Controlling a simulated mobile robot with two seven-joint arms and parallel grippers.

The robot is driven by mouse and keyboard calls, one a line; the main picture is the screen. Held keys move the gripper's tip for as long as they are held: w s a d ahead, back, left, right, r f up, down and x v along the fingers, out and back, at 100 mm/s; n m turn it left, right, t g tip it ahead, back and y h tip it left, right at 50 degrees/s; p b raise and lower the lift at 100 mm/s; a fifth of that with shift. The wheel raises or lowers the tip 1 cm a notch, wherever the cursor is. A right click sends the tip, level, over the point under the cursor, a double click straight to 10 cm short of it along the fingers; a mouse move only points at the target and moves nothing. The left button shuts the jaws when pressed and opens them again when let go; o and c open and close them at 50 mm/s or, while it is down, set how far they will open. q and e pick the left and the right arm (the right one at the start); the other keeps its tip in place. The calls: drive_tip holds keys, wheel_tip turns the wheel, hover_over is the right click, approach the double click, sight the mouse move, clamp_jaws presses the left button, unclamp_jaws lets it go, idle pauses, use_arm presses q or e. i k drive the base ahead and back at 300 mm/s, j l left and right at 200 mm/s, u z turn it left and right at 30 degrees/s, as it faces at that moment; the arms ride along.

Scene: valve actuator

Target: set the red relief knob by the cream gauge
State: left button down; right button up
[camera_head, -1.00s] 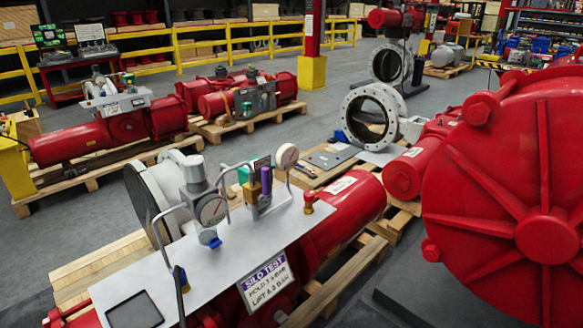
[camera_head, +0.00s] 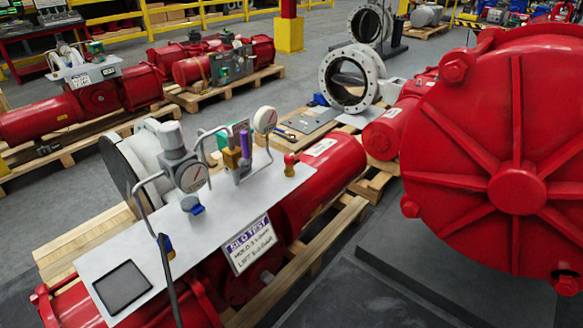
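The red relief knob (camera_head: 290,159) sits on a brass stem at the right end of the grey panel plate (camera_head: 112,252). The cream gauge (camera_head: 265,120) stands just left of and above it on a bent tube. A brass and purple valve (camera_head: 240,148) stands between the two gauges. A sign headed SILO TEST (camera_head: 250,243) leans at the plate's front edge; its smaller lines are hard to read. Neither gripper is in view.
The plate is mounted on a red actuator (camera_head: 332,160) on a wooden pallet (camera_head: 330,235). A large ribbed red housing (camera_head: 500,170) fills the right side. Other red actuators on pallets (camera_head: 215,92) stand behind.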

sight(289, 158)
drive_tip(key=i+l+z, duration=0.1)
drive_tip(key=i+l, duration=0.3)
drive_tip(key=i+l+z, duration=0.15)
drive_tip(key=i+l, duration=0.15)
drive_tip(key=i, duration=0.2)
